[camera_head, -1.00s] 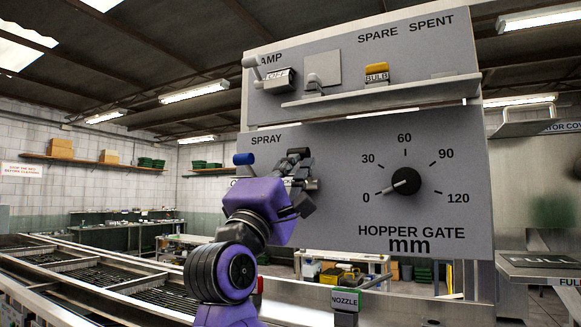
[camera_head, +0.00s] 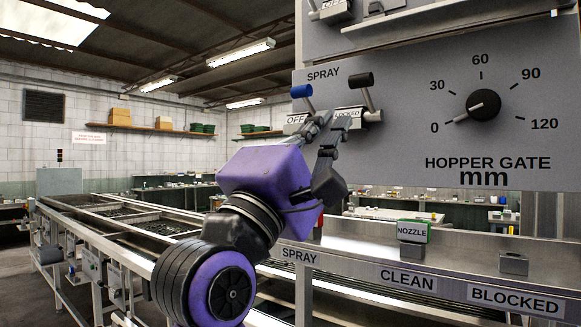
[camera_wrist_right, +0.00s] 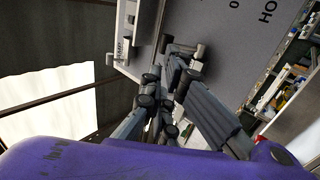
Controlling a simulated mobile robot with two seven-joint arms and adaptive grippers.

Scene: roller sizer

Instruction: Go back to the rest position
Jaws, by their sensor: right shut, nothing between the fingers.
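My right gripper (camera_head: 324,138) is on the purple arm that rises from the bottom of the head view. Its grey fingers are shut and empty, in front of the lower panel's left edge, just below the two levers. The wrist view shows the same fingers (camera_wrist_right: 165,95) closed together, with the panel beyond them. A blue-tipped lever (camera_head: 304,96) stands by the OFF label and a black-tipped lever (camera_head: 364,92) by the LOCKED label. The fingers overlap the lever bases in the picture; I cannot tell whether they touch. My left gripper is not in view.
The grey panel (camera_head: 430,140) has a black HOPPER GATE dial (camera_head: 484,105) pointing near 0. Below it a metal ledge (camera_head: 455,272) carries a green-topped NOZZLE block (camera_head: 412,231). A long roller conveyor (camera_head: 120,215) runs back at left. Open room lies above the conveyor.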

